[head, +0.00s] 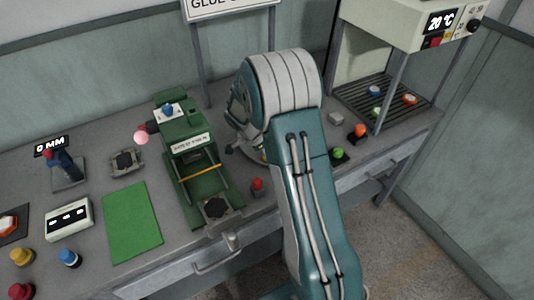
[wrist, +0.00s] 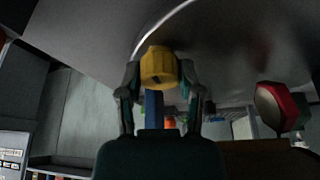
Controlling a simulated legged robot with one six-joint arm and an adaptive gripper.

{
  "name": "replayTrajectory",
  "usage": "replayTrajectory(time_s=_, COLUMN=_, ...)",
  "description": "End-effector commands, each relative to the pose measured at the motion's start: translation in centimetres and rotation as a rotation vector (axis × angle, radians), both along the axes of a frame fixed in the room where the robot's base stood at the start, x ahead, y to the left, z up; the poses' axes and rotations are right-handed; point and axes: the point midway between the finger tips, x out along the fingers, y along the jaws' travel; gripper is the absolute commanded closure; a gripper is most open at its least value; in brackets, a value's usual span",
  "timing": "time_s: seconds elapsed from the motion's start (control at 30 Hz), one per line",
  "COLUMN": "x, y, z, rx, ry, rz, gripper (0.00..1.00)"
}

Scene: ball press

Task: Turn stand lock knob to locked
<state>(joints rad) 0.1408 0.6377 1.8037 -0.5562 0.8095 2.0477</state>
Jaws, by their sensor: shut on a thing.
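My gripper (wrist: 160,78) is shut on a yellow knob (wrist: 158,66) in the wrist view, with one finger on each side of it. The knob sits against a large dark grey rounded surface (wrist: 225,45). Whether this is the stand lock knob, and whether it stands at locked, I cannot read.
A red knob (wrist: 283,108) is at the right in the wrist view. On the bench, a green press (head: 190,150) stands left of my arm, with a red-topped piece (head: 257,185) between them. A grey oven-like unit (head: 415,25) stands at the right. A green mat (head: 131,222) lies clear.

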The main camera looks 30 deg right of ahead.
Motion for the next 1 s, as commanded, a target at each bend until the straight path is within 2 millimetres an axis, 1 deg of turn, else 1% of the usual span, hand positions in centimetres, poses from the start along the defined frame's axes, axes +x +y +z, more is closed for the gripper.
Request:
replayTrajectory(time_s=0.03, x=0.0, y=0.2, z=-0.2, rx=0.003, ry=0.002, rz=-0.002, gripper=1.00)
replayTrajectory(time_s=0.37, x=0.0, y=0.2, z=-0.2, rx=0.003, ry=0.001, rz=-0.002, gripper=1.00)
replayTrajectory(time_s=0.4, x=0.0, y=0.2, z=-0.2, rx=0.003, ry=0.001, rz=-0.002, gripper=0.35)
replayTrajectory(time_s=0.43, x=0.0, y=0.1, z=-0.2, rx=0.003, ry=0.001, rz=-0.002, gripper=0.22)
replayTrajectory(time_s=0.47, x=0.0, y=0.1, z=-0.2, rx=0.003, ry=0.001, rz=-0.002, gripper=0.18)
replayTrajectory(time_s=0.87, x=0.0, y=0.0, z=0.2, rx=0.001, ry=-0.001, rz=-0.002, gripper=0.18)
replayTrajectory(time_s=0.97, x=0.0, y=0.0, z=1.1, rx=0.000, ry=-0.003, rz=-0.002, gripper=0.18)
replayTrajectory(time_s=1.0, x=0.1, y=0.0, z=1.8, rx=-0.001, ry=-0.004, rz=-0.002, gripper=0.18)
